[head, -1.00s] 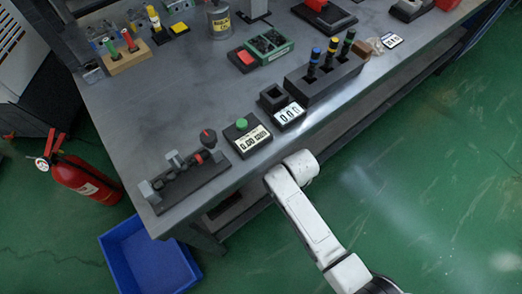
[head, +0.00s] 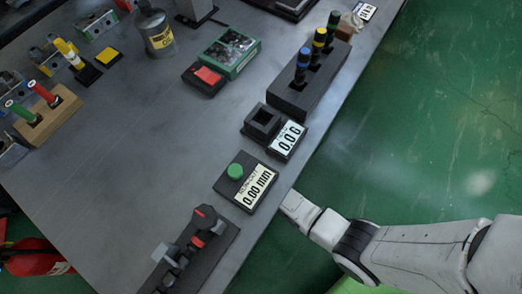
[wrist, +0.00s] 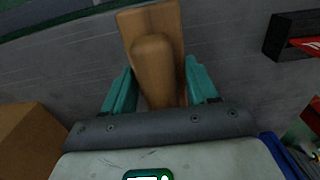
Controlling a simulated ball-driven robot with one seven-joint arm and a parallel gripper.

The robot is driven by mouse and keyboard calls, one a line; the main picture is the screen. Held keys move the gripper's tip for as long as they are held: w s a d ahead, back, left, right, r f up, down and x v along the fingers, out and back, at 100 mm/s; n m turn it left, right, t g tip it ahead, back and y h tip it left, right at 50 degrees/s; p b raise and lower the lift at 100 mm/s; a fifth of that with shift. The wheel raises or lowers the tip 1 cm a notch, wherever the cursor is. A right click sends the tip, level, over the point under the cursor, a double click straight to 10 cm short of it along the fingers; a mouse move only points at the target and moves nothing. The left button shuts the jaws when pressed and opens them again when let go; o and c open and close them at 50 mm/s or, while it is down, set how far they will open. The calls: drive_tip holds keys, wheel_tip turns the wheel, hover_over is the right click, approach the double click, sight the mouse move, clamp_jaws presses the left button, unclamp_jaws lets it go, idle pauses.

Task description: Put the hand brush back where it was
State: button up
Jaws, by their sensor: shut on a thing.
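The hand brush (wrist: 155,70) shows in the wrist view as a rounded wooden handle with a wider, flat wooden part behind it. My gripper (wrist: 161,88) has teal fingers on either side of the handle and is shut on it. No bristles show. In the head view my white arm comes in from the right and ends at the workbench's (head: 120,150) near edge, by the display with the green button (head: 235,172). The gripper and brush are not visible there. The spot the brush came from cannot be told.
The wrist view shows a grey surface, a brown box (wrist: 28,140) at left and a dark block (wrist: 290,35) at right. On the bench are a rack of coloured-top tools (head: 310,85), a black square holder (head: 262,122) and a dark fixture (head: 195,250) near the edge.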

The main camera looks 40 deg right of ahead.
drive_tip(key=shift+f+b, duration=0.75)
drive_tip(key=shift+f, duration=1.2)
drive_tip(key=shift+f, duration=0.1)
drive_tip(key=shift+f, duration=0.1)
drive_tip(key=o, duration=0.9)
drive_tip(key=shift+o, duration=0.2)
wheel_tip(320, 180, up, 12)
drive_tip(key=p, duration=0.4)
drive_tip(key=shift+r+p, duration=0.2)
drive_tip(key=shift+p, duration=0.1)
